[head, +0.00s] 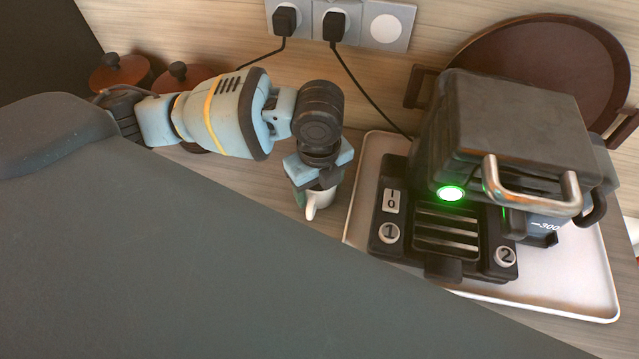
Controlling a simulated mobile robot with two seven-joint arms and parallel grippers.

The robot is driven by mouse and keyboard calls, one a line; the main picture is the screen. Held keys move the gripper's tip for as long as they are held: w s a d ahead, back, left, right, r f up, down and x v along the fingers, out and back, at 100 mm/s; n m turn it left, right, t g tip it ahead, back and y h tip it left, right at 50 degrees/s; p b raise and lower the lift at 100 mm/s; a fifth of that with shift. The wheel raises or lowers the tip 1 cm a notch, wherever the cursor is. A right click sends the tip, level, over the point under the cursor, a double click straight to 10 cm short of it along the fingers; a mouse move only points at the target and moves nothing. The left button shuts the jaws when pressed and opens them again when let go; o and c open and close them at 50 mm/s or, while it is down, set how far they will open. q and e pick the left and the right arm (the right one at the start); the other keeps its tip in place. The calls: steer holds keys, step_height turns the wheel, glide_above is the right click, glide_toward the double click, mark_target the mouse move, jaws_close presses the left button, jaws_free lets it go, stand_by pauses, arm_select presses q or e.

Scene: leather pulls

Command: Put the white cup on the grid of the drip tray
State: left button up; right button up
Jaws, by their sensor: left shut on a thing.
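My left gripper (318,180) points down over the white cup (319,203) and is shut on it. The cup's upper part is hidden by the gripper; its lower part and handle show. It is just left of the white tray. I cannot tell whether its base touches the counter. The drip tray grid (447,232) is a set of metal slats at the front of the dark coffee machine (505,125), to the right of the cup. No cup shows on the grid. My right gripper is not in view.
The machine stands on a white tray (372,165) with a raised rim. A metal handle (530,200) juts from its front. A round brown tray (545,50) leans behind. Lidded brown pots (120,72) stand at the back left. Cables run from the wall sockets (385,27).

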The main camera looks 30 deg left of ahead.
arm_select(q)
steer(key=o, duration=1.1)
steer(key=shift+f, duration=0.1)
steer(key=shift+r, duration=0.3)
step_height(320, 180, up, 12)
steer(key=p, duration=0.1)
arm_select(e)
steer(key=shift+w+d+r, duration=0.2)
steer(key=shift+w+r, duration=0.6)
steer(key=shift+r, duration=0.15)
